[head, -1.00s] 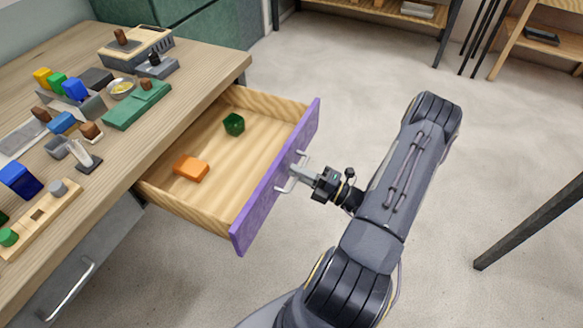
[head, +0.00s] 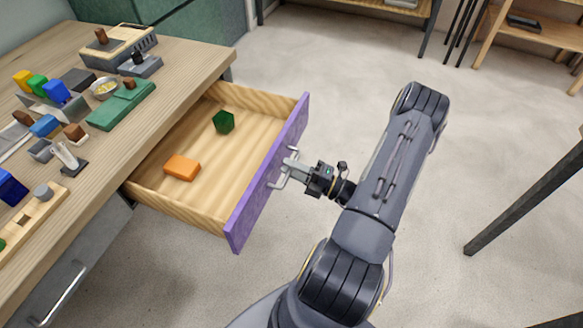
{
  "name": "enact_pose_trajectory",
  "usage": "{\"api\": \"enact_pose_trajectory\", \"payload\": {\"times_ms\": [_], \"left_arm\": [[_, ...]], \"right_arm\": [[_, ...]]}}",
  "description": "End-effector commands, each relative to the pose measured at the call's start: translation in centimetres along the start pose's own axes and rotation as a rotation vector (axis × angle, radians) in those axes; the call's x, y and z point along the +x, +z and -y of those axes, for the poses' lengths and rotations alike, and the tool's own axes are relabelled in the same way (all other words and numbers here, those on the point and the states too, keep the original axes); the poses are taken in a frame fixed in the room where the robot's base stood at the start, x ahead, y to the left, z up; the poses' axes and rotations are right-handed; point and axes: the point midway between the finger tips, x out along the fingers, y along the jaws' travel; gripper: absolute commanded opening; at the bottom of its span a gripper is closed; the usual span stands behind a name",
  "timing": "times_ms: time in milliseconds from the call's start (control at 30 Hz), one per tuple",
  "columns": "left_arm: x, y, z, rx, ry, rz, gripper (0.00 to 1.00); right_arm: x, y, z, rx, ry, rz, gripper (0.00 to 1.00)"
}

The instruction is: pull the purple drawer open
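The purple drawer (head: 246,215) stands pulled out from under the wooden desk, its inside open to view. Inside it lie an orange block (head: 182,167) and a dark green block (head: 223,122). A light metal handle (head: 273,184) is on the drawer's purple front. My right gripper (head: 289,168) is at the handle, its fingers around the bar and seemingly closed on it. The fingertips are small and partly hidden by the handle. My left gripper is not in view.
A grey drawer with a metal handle (head: 60,294) is below at left. A dark table leg (head: 520,203) stands at right. The floor between is clear.

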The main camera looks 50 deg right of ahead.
Motion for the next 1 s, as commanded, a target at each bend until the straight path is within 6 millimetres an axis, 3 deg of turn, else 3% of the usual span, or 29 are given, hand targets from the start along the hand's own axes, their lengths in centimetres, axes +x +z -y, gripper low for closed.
{"api": "enact_pose_trajectory", "payload": {"times_ms": [300,500,1000], "left_arm": [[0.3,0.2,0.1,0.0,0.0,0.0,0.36],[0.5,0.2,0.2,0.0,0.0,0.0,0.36],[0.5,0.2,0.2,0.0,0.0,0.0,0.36]], "right_arm": [[-5.0,0.1,0.1,-0.001,-0.004,0.004,0.25],[-7.2,0.0,0.1,0.001,-0.002,0.002,0.25],[-7.6,0.0,0.0,0.001,-0.001,0.0,0.25]]}}
